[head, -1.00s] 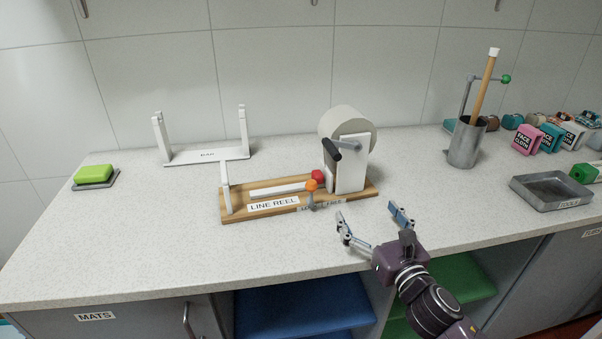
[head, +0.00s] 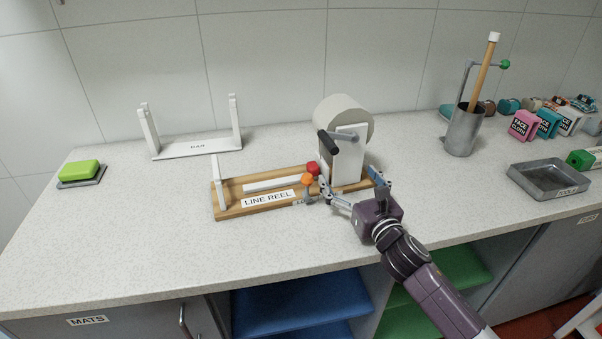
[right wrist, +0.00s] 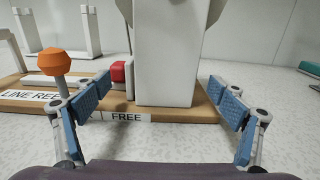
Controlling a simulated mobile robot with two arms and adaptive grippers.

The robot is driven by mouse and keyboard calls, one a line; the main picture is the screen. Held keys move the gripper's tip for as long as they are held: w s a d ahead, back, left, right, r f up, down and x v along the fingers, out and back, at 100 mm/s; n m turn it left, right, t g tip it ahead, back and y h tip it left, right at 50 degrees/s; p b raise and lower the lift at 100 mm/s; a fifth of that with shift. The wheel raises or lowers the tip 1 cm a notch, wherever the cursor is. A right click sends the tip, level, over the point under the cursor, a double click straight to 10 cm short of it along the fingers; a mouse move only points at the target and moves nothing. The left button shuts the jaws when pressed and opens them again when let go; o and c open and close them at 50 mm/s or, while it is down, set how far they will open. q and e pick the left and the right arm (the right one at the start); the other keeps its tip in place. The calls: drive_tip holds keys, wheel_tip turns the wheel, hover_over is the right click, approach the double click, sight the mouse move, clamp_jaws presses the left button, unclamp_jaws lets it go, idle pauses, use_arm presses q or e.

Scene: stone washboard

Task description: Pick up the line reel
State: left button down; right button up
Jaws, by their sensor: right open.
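The line reel (head: 345,116) is a pale drum on a white upright post (head: 349,160), with a dark crank handle (head: 327,143). It stands on a wooden base (head: 229,209) labelled LINE REEL. A red block (head: 313,168) and an orange knob (head: 307,180) on a grey stem are beside the post. My right gripper (head: 352,190) is open at the front edge of the base. In the right wrist view, its blue-padded fingers (right wrist: 165,104) are spread to either side of the white post (right wrist: 166,50), with no clear contact. My left gripper is not in view.
A metal cup (head: 464,132) holding a stick and a grey tray (head: 548,181) are to the right. The counter front left is clear.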

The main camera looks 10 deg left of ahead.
drive_tip(key=shift+w+a, duration=0.3)
drive_tip(key=shift+w, duration=0.35)
drive_tip(key=c, duration=2.1)
drive_tip(key=shift+r, duration=0.2)
